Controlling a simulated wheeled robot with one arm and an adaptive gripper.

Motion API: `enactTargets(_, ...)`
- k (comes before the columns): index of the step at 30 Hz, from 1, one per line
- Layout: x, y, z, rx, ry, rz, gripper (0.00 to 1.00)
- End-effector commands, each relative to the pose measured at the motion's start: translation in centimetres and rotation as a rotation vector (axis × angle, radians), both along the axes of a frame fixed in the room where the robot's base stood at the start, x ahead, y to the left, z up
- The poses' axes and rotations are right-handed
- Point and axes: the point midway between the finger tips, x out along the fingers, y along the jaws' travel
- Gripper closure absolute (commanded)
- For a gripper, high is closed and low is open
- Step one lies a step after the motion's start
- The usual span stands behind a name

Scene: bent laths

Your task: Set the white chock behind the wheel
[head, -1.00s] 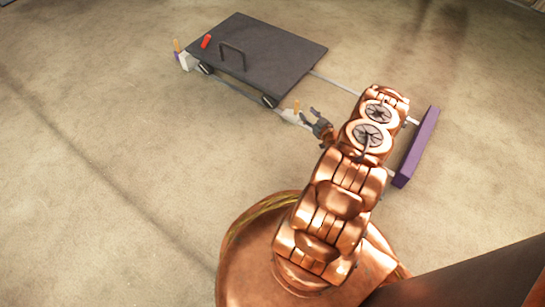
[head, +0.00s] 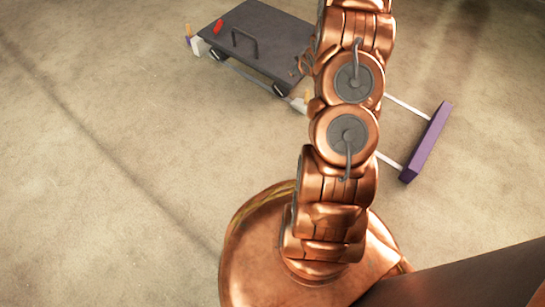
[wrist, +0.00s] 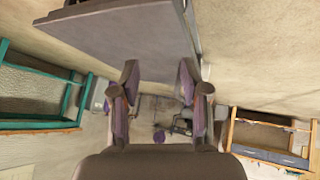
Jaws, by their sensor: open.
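A dark grey flat cart (head: 265,28) stands on the floor, with a near-side wheel (head: 280,90) at its right corner and another wheel (head: 217,56) further left. A white block (head: 299,104) with an orange upright part, apparently the chock, is on the floor just right of the right wheel. My arm partly hides it, and I cannot tell if it touches the wheel. A similar white block (head: 200,46) is left of the left wheel. My gripper (wrist: 156,88) is open and empty in the wrist view, with the cart's board ahead of it. My arm hides it in the head view.
A purple bar (head: 427,143) on two pale rods extends from the cart's right end. A red piece (head: 218,26) and a dark handle are on the deck. Teal (wrist: 40,90) and wooden (wrist: 270,140) frames flank the wrist view. Floor at left is clear.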

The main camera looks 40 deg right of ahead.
Motion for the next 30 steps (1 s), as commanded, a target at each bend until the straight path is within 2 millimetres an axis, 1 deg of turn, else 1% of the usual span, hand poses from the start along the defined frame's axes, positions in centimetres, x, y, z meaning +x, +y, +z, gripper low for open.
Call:
enactTargets(1, 0.1, 1.1, 1.5, -0.004, 0.022, -0.002, 0.54)
enactTargets(8, -1.7, 5.9, 6.2, 0.004, 0.160, -0.037, 0.54)
enactTargets(11, -3.0, 8.3, 8.3, 0.011, 0.216, -0.050, 0.54)
enactTargets(14, -4.7, 10.9, 10.1, 0.023, 0.274, -0.064, 0.54)
enactTargets(17, -6.5, 13.5, 12.0, 0.037, 0.331, -0.077, 0.54)
enactTargets(22, -10.4, 18.1, 14.9, 0.064, 0.425, -0.093, 0.54)
enactTargets(29, -16.8, 24.5, 18.4, 0.111, 0.557, -0.103, 0.54)
enactTargets(30, -18.1, 25.5, 19.0, 0.121, 0.580, -0.104, 0.54)
